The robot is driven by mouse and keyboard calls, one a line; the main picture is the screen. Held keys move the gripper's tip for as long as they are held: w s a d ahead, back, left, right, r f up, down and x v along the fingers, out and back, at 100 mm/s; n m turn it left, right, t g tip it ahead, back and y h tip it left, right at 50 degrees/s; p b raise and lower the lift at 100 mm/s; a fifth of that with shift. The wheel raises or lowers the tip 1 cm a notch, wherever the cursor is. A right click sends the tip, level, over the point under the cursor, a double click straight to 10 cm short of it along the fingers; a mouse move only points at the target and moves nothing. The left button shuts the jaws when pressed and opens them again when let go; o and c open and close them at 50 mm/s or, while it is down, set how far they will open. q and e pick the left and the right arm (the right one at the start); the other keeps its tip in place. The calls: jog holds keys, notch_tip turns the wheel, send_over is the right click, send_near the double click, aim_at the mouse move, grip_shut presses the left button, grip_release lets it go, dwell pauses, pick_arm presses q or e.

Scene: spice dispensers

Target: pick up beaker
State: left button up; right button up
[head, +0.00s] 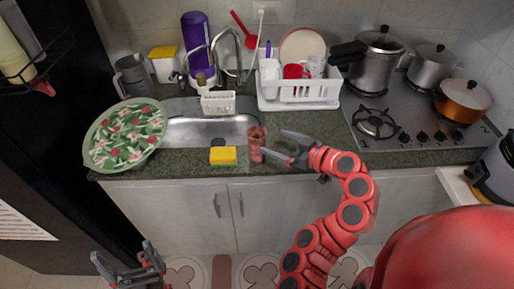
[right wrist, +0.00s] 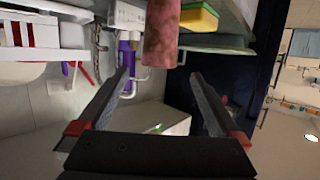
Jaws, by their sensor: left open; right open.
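The beaker (head: 256,136) is a reddish-brown, mottled cup standing upright on the dark green counter (head: 300,157), near its front edge and right of the yellow sponge. My right gripper (head: 274,143) is open just to the right of the beaker, with its fingers pointing toward it. In the right wrist view the beaker (right wrist: 162,35) appears ahead of the open, empty fingers (right wrist: 159,73), in line with the gap. Whether a fingertip touches it I cannot tell. My left gripper (head: 122,250) is open and empty, low at the left, in front of the cabinets.
A yellow sponge (head: 223,155) lies close left of the beaker. The sink (head: 205,131) is behind, with a white dish rack (head: 300,101) at its right. The stove (head: 410,125) carries several pots. A floral plate (head: 125,134) is at the left.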

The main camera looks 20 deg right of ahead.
aim_at(264, 138)
jog(key=p+x, duration=0.1)
jog(key=x, duration=0.2)
jog(key=shift+w+a, duration=0.15)
jog(key=shift+w+a+f+p, duration=0.1)
jog(key=shift+w+a+p, duration=0.1)
jog(key=shift+w+p, duration=0.2)
jog(key=p+x, duration=0.2)
jog(key=x, duration=0.2)
jog(key=shift+f, duration=0.1)
jog(key=shift+w+f, duration=0.15)
jog(key=shift+w, duration=0.05)
jog(key=shift+c, duration=0.2)
jog(key=c, duration=1.3)
